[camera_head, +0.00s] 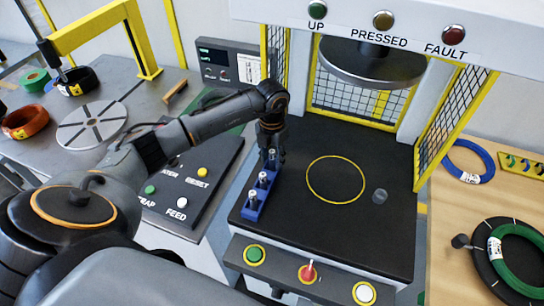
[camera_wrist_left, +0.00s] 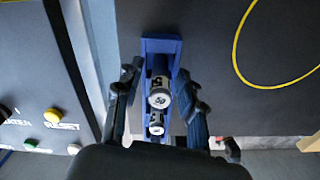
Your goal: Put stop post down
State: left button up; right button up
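A blue rack (camera_head: 250,213) stands on the dark press bed, left of a yellow ring (camera_head: 335,180). Silver-and-black stop posts (camera_head: 264,178) stand in a row in it. My left gripper (camera_head: 272,158) is down at the rack's far end, at the farthest post. In the left wrist view, the rack (camera_wrist_left: 161,45) lies beneath my left gripper (camera_wrist_left: 159,72). Its fingers are apart on either side of a stop post (camera_wrist_left: 160,96), with visible gaps beside it. Another post (camera_wrist_left: 155,126) stands behind it. The palm hides the rest of the row. My right gripper is out of view.
A small grey cylinder (camera_head: 379,196) is on the bed right of the ring. The round press head (camera_head: 372,65) hangs above the back. Yellow-framed mesh guards (camera_head: 455,115) flank the bed. A button panel (camera_head: 310,275) runs along the front.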

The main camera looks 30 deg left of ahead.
pick_arm(q)
jog(key=shift+r, duration=0.1)
jog(key=shift+r, duration=0.5)
notch_tip(320, 180, up, 11)
jog(key=b, duration=0.3)
jog(key=shift+r, duration=0.1)
jog(key=shift+s, duration=0.1)
